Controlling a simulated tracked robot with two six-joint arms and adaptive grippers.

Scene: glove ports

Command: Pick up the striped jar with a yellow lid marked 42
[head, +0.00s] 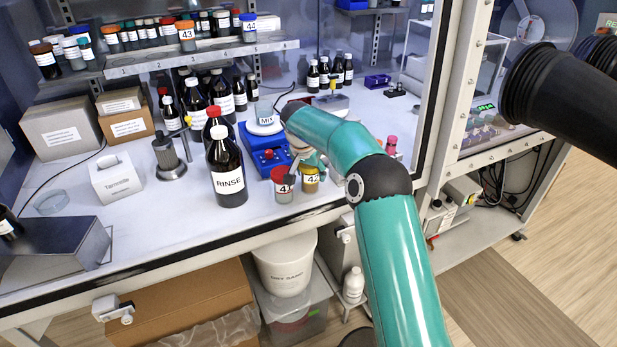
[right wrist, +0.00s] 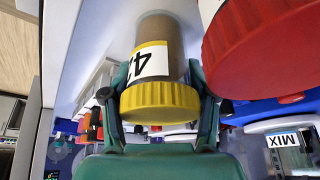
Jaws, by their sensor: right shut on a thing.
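The jar with a yellow lid marked 42 (head: 311,183) is at the front of the bench, partly hidden by my right arm. In the right wrist view the jar (right wrist: 160,100) shows its yellow lid, brownish body and a white label with a yellow edge. My right gripper (right wrist: 161,92) is shut on it, one finger on each side near the lid. In the head view the right gripper (head: 307,162) is largely covered by its own arm. I cannot tell whether the jar touches the bench. My left gripper is not in view.
A red-lidded jar marked 41 (head: 284,187) stands close beside jar 42. A brown RINSE bottle (head: 228,176) stands to its left, and a blue device (head: 262,158) behind. Jars 43 (head: 187,38) and 44 (head: 248,28) are on the shelf. The front left bench is partly clear.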

